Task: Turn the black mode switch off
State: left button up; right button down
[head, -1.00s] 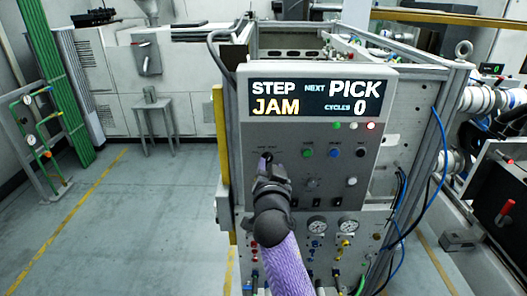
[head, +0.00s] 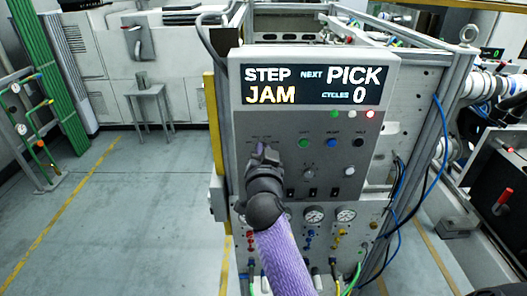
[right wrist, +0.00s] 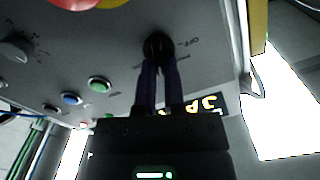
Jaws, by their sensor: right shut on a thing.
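The black mode switch (right wrist: 157,44) is a round knob on the grey control panel (head: 285,180). In the right wrist view, a printed OFF mark is beside it, and my right gripper (right wrist: 160,62) has both narrow fingers shut on the knob. In the head view, my right gripper (head: 263,152) reaches the left part of the panel and covers most of the switch, so its pointing direction is hard to tell. The display (head: 312,85) above reads STEP JAM, NEXT PICK, CYCLES 0. My left gripper is not in view.
Green, blue and black buttons (head: 332,143) sit right of the switch, with a selector knob (head: 308,173) and small black switches below. A red lamp (head: 370,114) is lit. Gauges (head: 314,214) and hoses are lower. Open floor (head: 120,220) lies left.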

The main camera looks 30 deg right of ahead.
jog(key=shift+n, duration=0.3)
jog(key=n, duration=0.3)
jog(key=shift+w+a+n, duration=0.1)
jog(key=shift+a+n, duration=0.05)
jog(key=shift+n, duration=0.15)
jog(key=n+p, duration=0.1)
jog(key=n, duration=0.3)
jog(key=shift+w+a+n, duration=0.1)
jog(key=shift+a+n, duration=0.05)
jog(key=shift+n, duration=0.15)
jog(key=n, duration=0.5)
jog(key=shift+w+a+f+p, duration=0.1)
jog(key=shift+a+p, duration=0.05)
jog(key=shift+p, duration=0.2)
jog(key=shift+f+n, duration=0.15)
jog(key=shift+n, duration=1.85)
jog(key=shift+p, duration=0.3)
jog(key=c, duration=0.7)
grip_release()
